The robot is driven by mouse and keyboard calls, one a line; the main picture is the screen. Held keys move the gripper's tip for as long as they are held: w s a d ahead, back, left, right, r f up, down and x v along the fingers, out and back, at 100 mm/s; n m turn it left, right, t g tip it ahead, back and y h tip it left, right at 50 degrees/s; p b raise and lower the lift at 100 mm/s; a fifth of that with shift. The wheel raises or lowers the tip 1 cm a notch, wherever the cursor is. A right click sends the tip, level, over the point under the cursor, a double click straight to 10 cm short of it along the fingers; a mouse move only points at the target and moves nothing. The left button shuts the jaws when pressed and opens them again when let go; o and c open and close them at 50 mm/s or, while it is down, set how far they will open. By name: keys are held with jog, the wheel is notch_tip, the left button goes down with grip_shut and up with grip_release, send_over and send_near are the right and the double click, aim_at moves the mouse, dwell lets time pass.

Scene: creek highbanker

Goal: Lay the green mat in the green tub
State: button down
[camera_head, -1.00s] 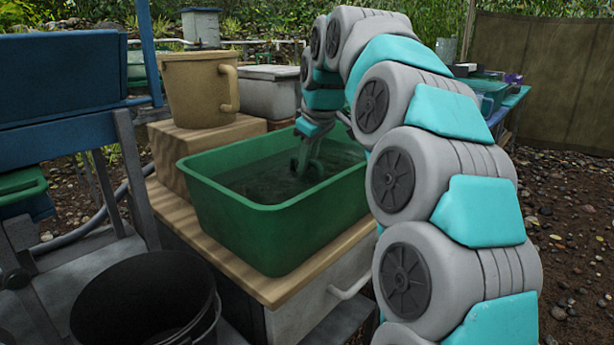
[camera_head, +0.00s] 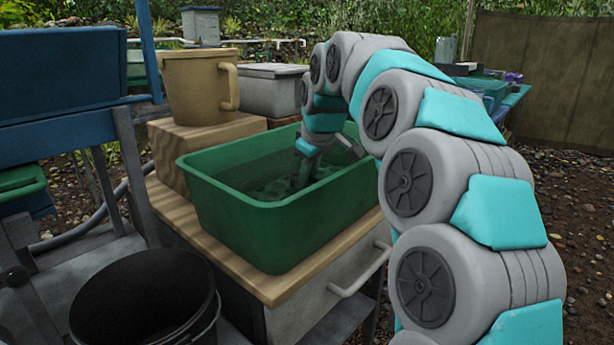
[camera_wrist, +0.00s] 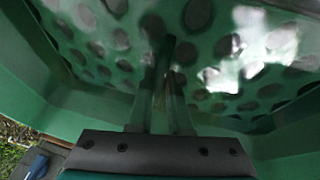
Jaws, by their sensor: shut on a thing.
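The green tub (camera_head: 262,226) stands on a wooden-topped cabinet and holds dark water or a shiny wet surface. The green mat (camera_head: 268,187), full of round holes, shows dimly inside the tub. In the wrist view the mat (camera_wrist: 112,62) spreads across the picture between the tub walls (camera_wrist: 65,110), with pale reflections over it. My gripper (camera_head: 303,178) reaches down inside the tub on its right side. In the wrist view its fingers (camera_wrist: 166,88) are together on the mat. The pinched edge and the mat's underside are hidden, so I cannot tell whether it lies flat.
A tan bucket (camera_head: 196,92) stands on a wooden block (camera_head: 200,148) behind the tub. A black bucket (camera_head: 140,300) is at front left, beside a blue metal frame (camera_head: 60,75). The cabinet's wooden top (camera_head: 245,272) ends just in front of the tub.

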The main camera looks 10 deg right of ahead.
jog(key=shift+f, duration=0.1)
jog(key=c, duration=0.8)
grip_release()
jog(key=shift+c, duration=0.2)
jog(key=shift+r, duration=0.45)
jog(key=v, duration=1.2)
jog(key=shift+d+r, duration=0.1)
jog(key=shift+r, duration=0.05)
